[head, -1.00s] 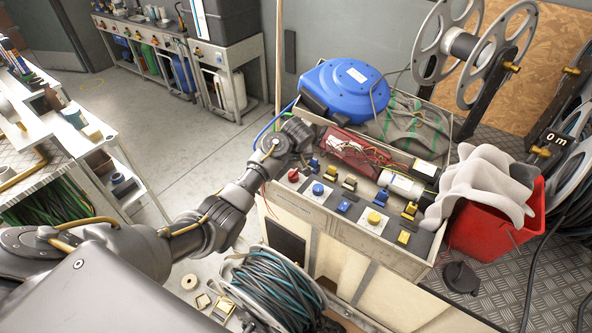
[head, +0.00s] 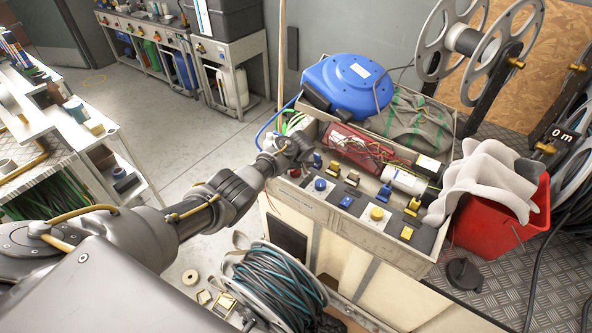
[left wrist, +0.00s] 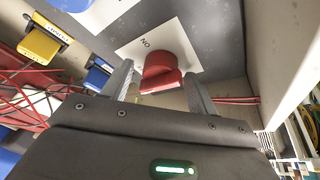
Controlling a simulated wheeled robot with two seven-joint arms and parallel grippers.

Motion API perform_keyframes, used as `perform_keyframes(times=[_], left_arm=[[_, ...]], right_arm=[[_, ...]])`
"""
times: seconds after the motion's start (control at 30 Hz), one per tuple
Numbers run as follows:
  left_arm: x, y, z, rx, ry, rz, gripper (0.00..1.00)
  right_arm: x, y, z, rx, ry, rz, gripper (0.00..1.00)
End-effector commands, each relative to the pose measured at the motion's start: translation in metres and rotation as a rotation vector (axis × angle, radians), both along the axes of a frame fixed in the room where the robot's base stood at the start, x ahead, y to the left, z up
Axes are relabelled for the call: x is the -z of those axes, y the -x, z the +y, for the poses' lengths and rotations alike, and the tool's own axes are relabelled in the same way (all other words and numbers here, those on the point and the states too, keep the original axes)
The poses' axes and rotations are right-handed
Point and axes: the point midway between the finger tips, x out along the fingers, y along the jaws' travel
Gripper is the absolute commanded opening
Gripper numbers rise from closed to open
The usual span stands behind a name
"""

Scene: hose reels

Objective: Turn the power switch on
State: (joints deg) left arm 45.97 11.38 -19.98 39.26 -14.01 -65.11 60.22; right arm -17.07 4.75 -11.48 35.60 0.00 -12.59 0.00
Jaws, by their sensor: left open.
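The power switch is a red rotary knob (left wrist: 160,72) on a white plate marked "ON" (left wrist: 146,43) in the left wrist view. In the head view a bit of the red knob (head: 295,172) shows at the left end of the panel, just below my left gripper (head: 297,152). In the left wrist view my left gripper (left wrist: 158,78) is open, with one finger on each side of the knob. I cannot tell whether the fingers touch it. My right gripper is not in view.
The panel holds several blue and yellow switches, such as a yellow lever (left wrist: 42,45) and a blue one (left wrist: 98,75). Red wires (head: 362,145) lie behind it. A blue hose reel (head: 348,85) and a red bin (head: 510,225) stand nearby. A cable reel (head: 270,290) stands below.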

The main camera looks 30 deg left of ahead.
Motion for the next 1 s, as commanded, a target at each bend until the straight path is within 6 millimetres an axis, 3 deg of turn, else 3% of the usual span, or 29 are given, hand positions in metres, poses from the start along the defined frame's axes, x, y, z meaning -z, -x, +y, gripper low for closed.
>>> perform_keyframes(times=[0.2,0.53,1.0], left_arm=[[-0.0002,-0.0001,-0.0002,0.0,0.0,0.0,0.57],[-0.0003,-0.0002,-0.0007,0.001,0.0,0.0,0.16],[-0.0017,0.0007,-0.0002,0.142,0.002,0.0,0.16]], right_arm=[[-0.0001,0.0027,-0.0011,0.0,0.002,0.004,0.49],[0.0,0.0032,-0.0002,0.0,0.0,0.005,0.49],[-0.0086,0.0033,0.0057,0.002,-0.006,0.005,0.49]])
